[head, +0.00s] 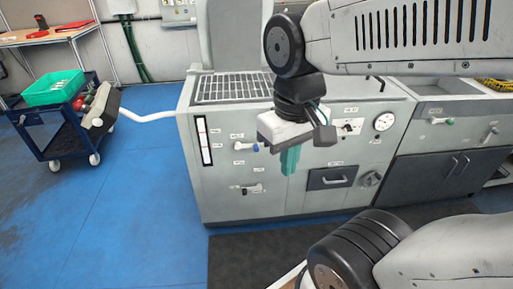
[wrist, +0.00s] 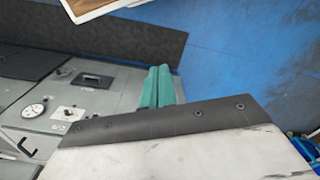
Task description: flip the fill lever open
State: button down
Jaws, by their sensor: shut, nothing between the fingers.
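My gripper (head: 289,171) has teal fingers, shut and empty, pointing down in front of the grey machine's front panel (head: 221,195). The fingers also show side by side in the wrist view (wrist: 158,87). A lever with a dark end (head: 253,189) sits lower on the panel. The small labels are too blurred to read, so I cannot tell which is the fill lever. Neither of these levers can be made out in the wrist view.
The panel also has a round gauge (head: 384,121), a drawer-like handle plate (head: 332,177) and a dark knob (head: 370,179). A blue cart (head: 49,141) with a green bin (head: 54,88) stands left. Blue floor is open between.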

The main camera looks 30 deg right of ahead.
jog(key=w+d+f+m+t+h, duration=0.15)
jog(key=w+d+f, duration=0.35)
jog(key=w+f, duration=0.5)
jog(key=w+d+f+m+t, duration=0.2)
jog(key=w+d+f, duration=0.35)
jog(key=f, duration=0.85)
jog(key=w+d+f+m+t+h, duration=0.15)
jog(key=w+d+f, duration=0.35)
jog(key=w+f, duration=0.55)
jog(key=w+d+r+m+t+h, duration=0.2)
jog(key=w+d+r+t, duration=0.3)
jog(key=t, duration=0.4)
jog(key=shift+w+r+m+h, duration=0.4)
jog(key=shift+w+h, duration=0.1)
jog(key=shift+w, duration=0.35)
